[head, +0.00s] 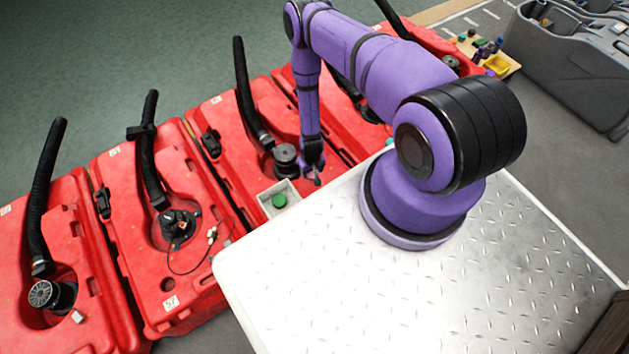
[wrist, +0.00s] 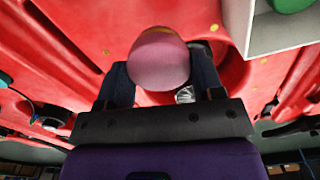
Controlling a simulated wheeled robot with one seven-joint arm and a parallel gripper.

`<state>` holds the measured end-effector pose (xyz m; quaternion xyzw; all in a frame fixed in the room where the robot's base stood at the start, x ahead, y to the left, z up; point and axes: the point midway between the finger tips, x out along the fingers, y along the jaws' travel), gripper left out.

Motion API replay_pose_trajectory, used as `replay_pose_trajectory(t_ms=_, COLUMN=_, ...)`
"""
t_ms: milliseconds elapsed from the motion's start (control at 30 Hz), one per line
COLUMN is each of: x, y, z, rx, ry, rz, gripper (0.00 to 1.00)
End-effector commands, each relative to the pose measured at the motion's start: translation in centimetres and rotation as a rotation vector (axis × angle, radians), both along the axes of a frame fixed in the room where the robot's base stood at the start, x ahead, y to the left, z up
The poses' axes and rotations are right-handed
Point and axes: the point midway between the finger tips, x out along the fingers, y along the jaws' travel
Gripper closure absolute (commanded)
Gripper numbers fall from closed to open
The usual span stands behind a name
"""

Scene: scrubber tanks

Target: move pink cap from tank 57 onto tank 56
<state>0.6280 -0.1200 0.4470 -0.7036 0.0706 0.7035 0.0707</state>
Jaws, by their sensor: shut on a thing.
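My gripper (head: 313,172) is shut on the pink cap (wrist: 158,60), which sits between its two dark fingers in the wrist view. In the head view the gripper hangs low over the right part of a red tank (head: 235,115), beside a black round fitting; the cap cannot be made out there. I cannot read which tank is 56. In the wrist view a round red recess (wrist: 228,62) shows behind the cap.
A small light grey tray (head: 266,203) with a green cap (head: 279,201) stands just left of the gripper. Black hoses rise from the tanks. My metal deck is close to the right. A wooden board with several coloured caps (head: 487,50) lies far back right.

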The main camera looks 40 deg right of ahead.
Motion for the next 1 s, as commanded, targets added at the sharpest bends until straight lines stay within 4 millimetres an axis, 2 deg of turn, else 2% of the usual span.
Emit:
replay_pose_trajectory(t_ms=100, x=-0.1, y=0.0, z=-2.0, rx=0.000, ry=0.000, rz=0.000, gripper=0.69)
replay_pose_trajectory(t_ms=367, x=0.0, y=0.0, z=-4.1, rx=0.000, ry=0.001, rz=0.001, gripper=0.69)
replay_pose_trajectory(t_ms=600, x=0.0, y=0.0, z=-7.1, rx=0.000, ry=0.001, rz=0.001, gripper=0.69)
replay_pose_trajectory(t_ms=1000, x=0.0, y=0.0, z=-7.7, rx=0.000, ry=0.000, rz=0.001, gripper=0.69)
